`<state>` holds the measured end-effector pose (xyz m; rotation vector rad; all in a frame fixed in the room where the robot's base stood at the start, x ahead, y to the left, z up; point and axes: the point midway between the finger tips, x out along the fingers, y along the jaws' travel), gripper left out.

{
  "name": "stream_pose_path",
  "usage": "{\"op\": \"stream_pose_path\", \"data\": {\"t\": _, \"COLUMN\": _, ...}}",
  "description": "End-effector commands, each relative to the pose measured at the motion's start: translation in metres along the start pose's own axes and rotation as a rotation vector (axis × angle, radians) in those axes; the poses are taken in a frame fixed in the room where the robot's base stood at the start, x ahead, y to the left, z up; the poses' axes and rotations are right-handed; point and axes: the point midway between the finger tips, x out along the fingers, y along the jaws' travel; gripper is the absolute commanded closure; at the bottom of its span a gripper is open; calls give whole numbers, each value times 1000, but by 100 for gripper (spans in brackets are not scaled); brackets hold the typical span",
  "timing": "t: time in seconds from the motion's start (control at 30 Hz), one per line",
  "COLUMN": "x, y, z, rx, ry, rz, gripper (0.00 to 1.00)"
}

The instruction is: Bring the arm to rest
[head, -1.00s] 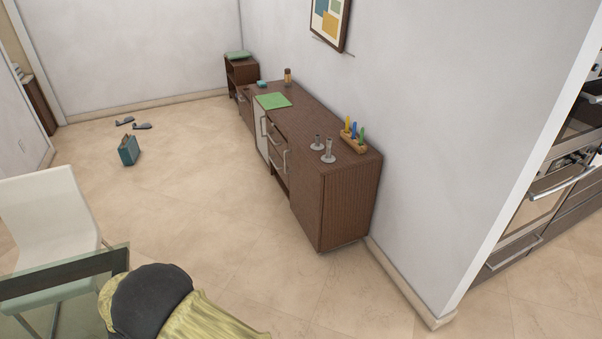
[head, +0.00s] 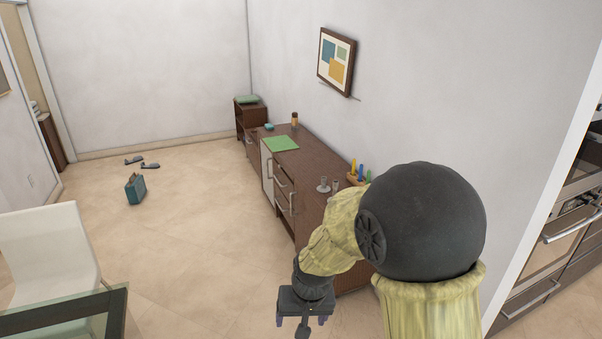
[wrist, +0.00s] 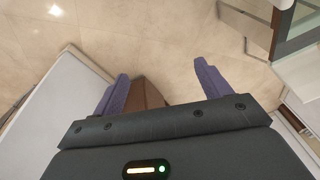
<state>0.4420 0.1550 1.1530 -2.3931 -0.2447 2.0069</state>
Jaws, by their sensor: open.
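My arm rises in the right half of the head view and bends down to the left. My gripper (head: 304,318) hangs at its end near the lower edge, in front of the brown sideboard (head: 312,208). In the wrist view my gripper (wrist: 160,90) shows two purple fingers set wide apart, with nothing between them but the floor and a brown surface behind. It is open and empty. The arm hides the near end of the sideboard.
A white chair (head: 45,250) and a glass table (head: 70,315) stand at the left. Ovens (head: 572,215) are at the right past the wall corner. A teal bag (head: 136,189) and shoes (head: 149,166) lie on the floor. The floor between chair and sideboard is clear.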

Motion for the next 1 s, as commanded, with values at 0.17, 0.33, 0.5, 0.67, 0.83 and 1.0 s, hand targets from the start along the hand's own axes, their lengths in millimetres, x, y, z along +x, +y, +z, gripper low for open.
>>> {"op": "stream_pose_path", "data": {"t": 0.17, "x": -35, "y": 80, "z": 40, "rx": 52, "ry": 37, "rz": 59, "gripper": 24}}
{"op": "stream_pose_path", "data": {"t": 0.33, "x": -55, "y": 127, "z": 85, "rx": 84, "ry": 53, "rz": 110, "gripper": 24}}
{"op": "stream_pose_path", "data": {"t": 0.5, "x": -61, "y": 141, "z": 103, "rx": 91, "ry": 56, "rz": 129, "gripper": 24}}
{"op": "stream_pose_path", "data": {"t": 0.67, "x": -61, "y": 140, "z": 102, "rx": 90, "ry": 55, "rz": 128, "gripper": 24}}
{"op": "stream_pose_path", "data": {"t": 0.83, "x": -61, "y": 140, "z": 102, "rx": 90, "ry": 55, "rz": 128, "gripper": 24}}
{"op": "stream_pose_path", "data": {"t": 1.0, "x": -61, "y": 140, "z": 102, "rx": 90, "ry": 56, "rz": 128, "gripper": 24}}
